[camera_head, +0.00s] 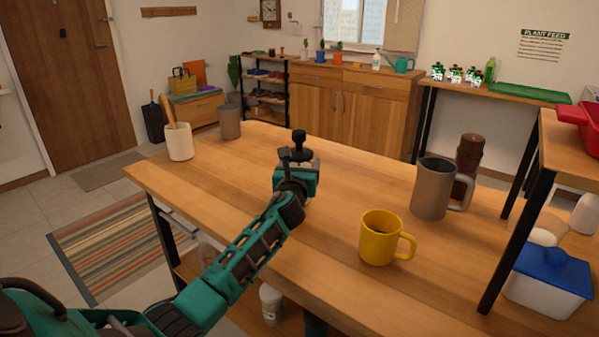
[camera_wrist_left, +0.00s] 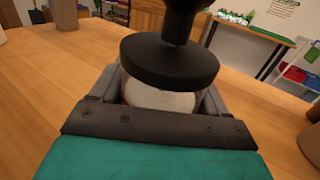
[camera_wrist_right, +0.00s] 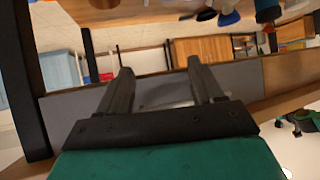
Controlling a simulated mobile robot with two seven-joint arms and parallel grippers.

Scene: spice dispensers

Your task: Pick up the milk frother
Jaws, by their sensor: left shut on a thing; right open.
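The milk frother, as far as I can tell, is the thing with a black knob and wide black round lid (camera_head: 298,154) at the middle of the wooden table. My left gripper (camera_head: 297,178) is shut around its body. In the left wrist view the black lid (camera_wrist_left: 170,62) sits above the fingers, with a pale rounded body (camera_wrist_left: 160,97) between them. The gripper hides most of the body, and I cannot tell whether its base touches the table. My right gripper (camera_wrist_right: 160,80) is open and empty in the right wrist view; it is out of the head view.
A yellow mug (camera_head: 378,238), a grey-brown pitcher (camera_head: 432,188) and a dark brown mill (camera_head: 468,158) stand to the right on the table (camera_head: 335,215). A white crock (camera_head: 180,142) and a grey cup (camera_head: 229,122) stand at the far left. A shelf post (camera_head: 516,240) rises at the right.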

